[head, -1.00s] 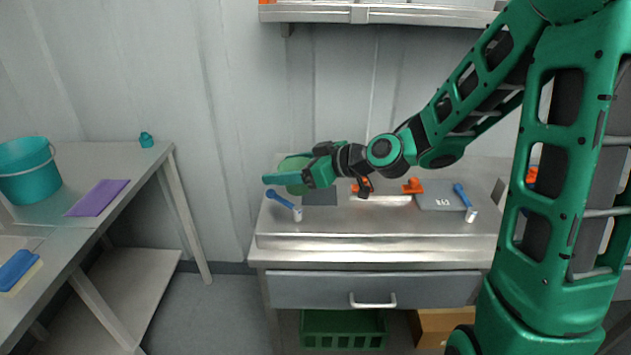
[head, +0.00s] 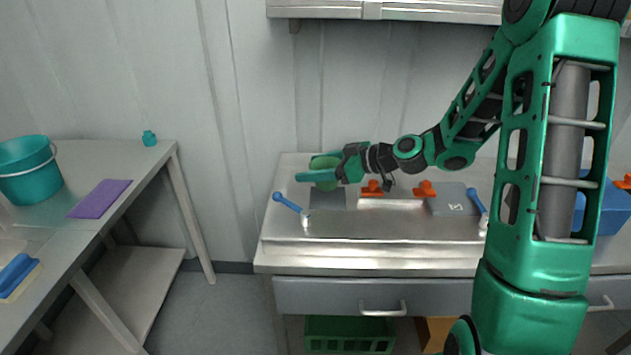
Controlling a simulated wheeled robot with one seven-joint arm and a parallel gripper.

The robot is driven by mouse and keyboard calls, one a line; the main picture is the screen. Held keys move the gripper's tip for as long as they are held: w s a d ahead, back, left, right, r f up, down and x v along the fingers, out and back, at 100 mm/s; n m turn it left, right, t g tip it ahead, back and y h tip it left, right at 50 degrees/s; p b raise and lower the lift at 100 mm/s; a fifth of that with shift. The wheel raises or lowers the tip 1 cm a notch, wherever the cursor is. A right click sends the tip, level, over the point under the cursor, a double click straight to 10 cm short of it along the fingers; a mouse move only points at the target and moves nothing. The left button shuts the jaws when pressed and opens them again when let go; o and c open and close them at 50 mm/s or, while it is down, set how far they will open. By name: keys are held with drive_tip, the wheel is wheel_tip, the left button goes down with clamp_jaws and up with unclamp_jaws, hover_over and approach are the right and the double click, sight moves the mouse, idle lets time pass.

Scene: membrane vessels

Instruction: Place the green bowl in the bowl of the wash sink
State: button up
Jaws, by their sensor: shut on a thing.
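The green bowl (head: 325,164) is between the fingers of my gripper (head: 318,171), which is shut on it. The gripper partly covers the bowl. Gripper and bowl are above the back left of a steel counter (head: 385,240), over a dark grey square panel (head: 328,200). The bowl looks apart from the counter top, but its exact height cannot be told. No open sink bowl shows clearly, and I cannot tell which part is the wash sink. My arm hides the counter's right side.
Two orange fittings (head: 372,188) and a marked grey panel (head: 453,201) are on the counter. A blue container (head: 609,212) is at right, partly behind my arm. A left table holds a teal bucket (head: 30,175) and purple mat (head: 100,198).

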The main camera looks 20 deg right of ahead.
drive_tip(key=shift+w+d+f, duration=0.1)
drive_tip(key=shift+d+f, duration=0.1)
drive_tip(key=shift+f, duration=1.95)
drive_tip(key=o, duration=1.1)
drive_tip(key=shift+f, duration=0.1)
drive_tip(key=shift+o, duration=0.2)
